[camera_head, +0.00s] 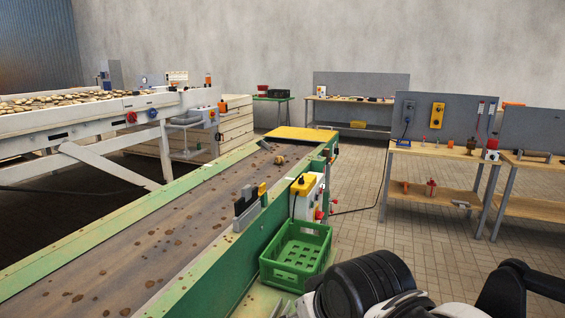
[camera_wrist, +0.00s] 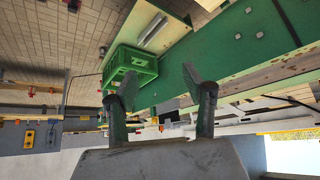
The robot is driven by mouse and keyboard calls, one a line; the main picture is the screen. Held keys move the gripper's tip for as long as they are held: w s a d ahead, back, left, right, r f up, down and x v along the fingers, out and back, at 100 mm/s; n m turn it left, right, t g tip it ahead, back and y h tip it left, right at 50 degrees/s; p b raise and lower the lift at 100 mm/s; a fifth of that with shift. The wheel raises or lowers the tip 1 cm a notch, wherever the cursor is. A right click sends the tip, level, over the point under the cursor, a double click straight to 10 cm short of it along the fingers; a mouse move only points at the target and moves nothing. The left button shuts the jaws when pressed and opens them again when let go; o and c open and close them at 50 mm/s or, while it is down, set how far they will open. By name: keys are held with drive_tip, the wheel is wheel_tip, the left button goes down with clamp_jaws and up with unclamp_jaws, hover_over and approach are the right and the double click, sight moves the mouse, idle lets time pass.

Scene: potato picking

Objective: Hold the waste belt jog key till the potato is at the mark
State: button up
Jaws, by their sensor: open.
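The waste belt (camera_head: 130,262) is a brown, dirt-spotted conveyor in a green frame, running from lower left to a yellow plate (camera_head: 300,133) at its far end. One golden-brown potato (camera_head: 279,160) lies on its far part, short of the plate. A control box (camera_head: 306,200) with a yellow top and red buttons stands at the belt's right side; the jog key is too small to tell. I cannot tell which feature is the mark. My gripper (camera_wrist: 160,88) is open and empty in the wrist view, its two fingers wide apart. It is apart from the control box.
A green crate (camera_head: 297,262) stands beside the belt below the control box; it also shows in the wrist view (camera_wrist: 130,66). Grey and yellow blocks (camera_head: 246,206) stand on the belt's right edge. Workbenches (camera_head: 430,150) stand at right, with open tiled floor between.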

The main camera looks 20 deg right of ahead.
clamp_jaws()
idle(1.3)
